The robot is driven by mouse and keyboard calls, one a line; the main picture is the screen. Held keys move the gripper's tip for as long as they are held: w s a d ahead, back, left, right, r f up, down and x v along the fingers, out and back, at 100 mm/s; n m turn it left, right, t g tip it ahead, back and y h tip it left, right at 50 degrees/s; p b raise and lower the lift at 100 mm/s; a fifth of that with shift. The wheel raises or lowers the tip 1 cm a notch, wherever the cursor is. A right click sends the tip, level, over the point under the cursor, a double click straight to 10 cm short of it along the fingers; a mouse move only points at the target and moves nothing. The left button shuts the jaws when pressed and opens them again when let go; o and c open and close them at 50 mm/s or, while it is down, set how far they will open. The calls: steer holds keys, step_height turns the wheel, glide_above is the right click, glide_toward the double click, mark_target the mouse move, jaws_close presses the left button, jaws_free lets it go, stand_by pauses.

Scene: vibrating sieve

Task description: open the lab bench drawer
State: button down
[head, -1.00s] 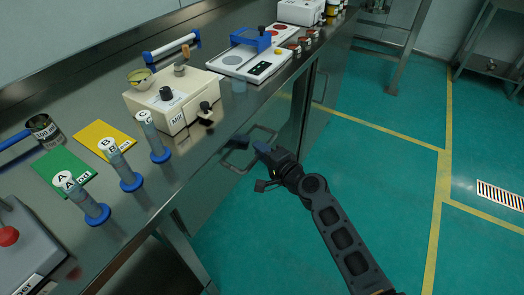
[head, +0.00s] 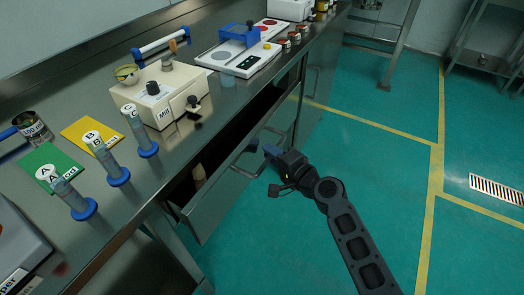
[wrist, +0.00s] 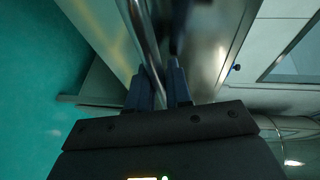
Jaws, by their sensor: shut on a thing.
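The lab bench drawer (head: 215,197) is a metal drawer in the front of the steel bench, and it stands partly open. Its dark inside shows, with a pale wooden-looking object (head: 199,174) in it. The drawer's bar handle (head: 243,164) sticks out from the front. My gripper (head: 268,152) is at the handle's right side. In the wrist view the handle bar (wrist: 148,45) runs down between the two dark blue fingers (wrist: 160,84), which are shut on it.
The bench top (head: 205,150) holds a cream mill (head: 160,92), several labelled cylinders on blue bases, a green card (head: 42,165) and a yellow card (head: 90,134). The green floor (head: 270,240) in front of the drawer is clear. A metal table frame stands at the back right.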

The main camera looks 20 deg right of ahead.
steer(key=s+d+b, duration=0.4)
steer(key=s+d, duration=0.8)
steer(key=s, duration=0.5)
steer(key=shift+d, duration=0.15)
steer(key=c, duration=1.4)
jaws_free()
steer(key=shift+s, duration=0.1)
steer(key=v, duration=0.7)
steer(key=shift+s+b, duration=0.3)
steer(key=shift+b, duration=0.15)
